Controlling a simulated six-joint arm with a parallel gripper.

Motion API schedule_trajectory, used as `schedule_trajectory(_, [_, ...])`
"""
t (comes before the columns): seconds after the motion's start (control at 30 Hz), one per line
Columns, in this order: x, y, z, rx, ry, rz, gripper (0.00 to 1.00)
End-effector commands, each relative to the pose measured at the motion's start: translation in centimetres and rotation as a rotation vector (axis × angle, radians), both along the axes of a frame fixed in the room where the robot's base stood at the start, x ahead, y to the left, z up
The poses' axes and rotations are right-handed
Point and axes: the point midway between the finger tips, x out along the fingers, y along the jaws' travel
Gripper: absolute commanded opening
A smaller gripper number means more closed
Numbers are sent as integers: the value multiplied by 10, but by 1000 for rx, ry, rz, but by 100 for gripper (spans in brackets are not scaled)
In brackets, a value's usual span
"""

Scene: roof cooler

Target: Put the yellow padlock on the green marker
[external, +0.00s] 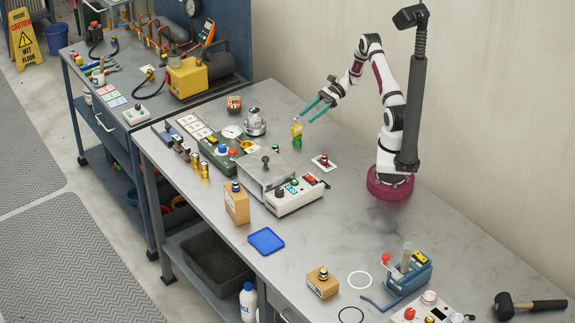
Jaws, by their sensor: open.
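My gripper (306,117) has two teal fingers, spread apart with nothing between them. It points down and left from the arm, above the back of the workbench. Just left of its fingertips in the picture is a small upright yellow and green item (297,132); I cannot tell whether they touch. At this size I cannot say if it is the yellow padlock, the green marker or a bottle. Small brass-yellow pieces (204,170) stand at the bench's left edge, and a yellow piece (212,140) lies on a green case (222,152). No padlock or marker is certain.
A grey metal box (266,172) and a white control box (297,196) stand mid-bench. A card with a red-topped button (323,161) lies right of the green case. A blue tray (266,241) and a blue vise (408,273) are nearer the front. Bench around my base is clear.

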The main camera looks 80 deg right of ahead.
Motion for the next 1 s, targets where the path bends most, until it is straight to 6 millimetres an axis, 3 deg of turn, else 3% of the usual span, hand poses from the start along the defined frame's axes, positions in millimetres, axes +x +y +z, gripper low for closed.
schedule_trajectory(0.1, [-19,-20,11,-2,0,-3,53])
schedule_trajectory(0.23, [-32,-32,18,0,0,-1,53])
schedule_trajectory(0.4, [-35,-35,22,0,2,3,53])
schedule_trajectory(0.47, [-31,-26,28,-19,6,37,53])
schedule_trajectory(0.57, [-14,25,61,-129,28,231,53])
schedule_trajectory(0.67, [-15,116,106,-330,41,562,53])
schedule_trajectory(0.7, [-26,152,121,-425,33,703,53])
schedule_trajectory(0.8, [-74,228,145,-681,-28,1046,53])
schedule_trajectory(0.9, [-130,267,151,-919,-133,1322,53])
schedule_trajectory(1.0, [-167,278,145,-1089,-236,1496,53])
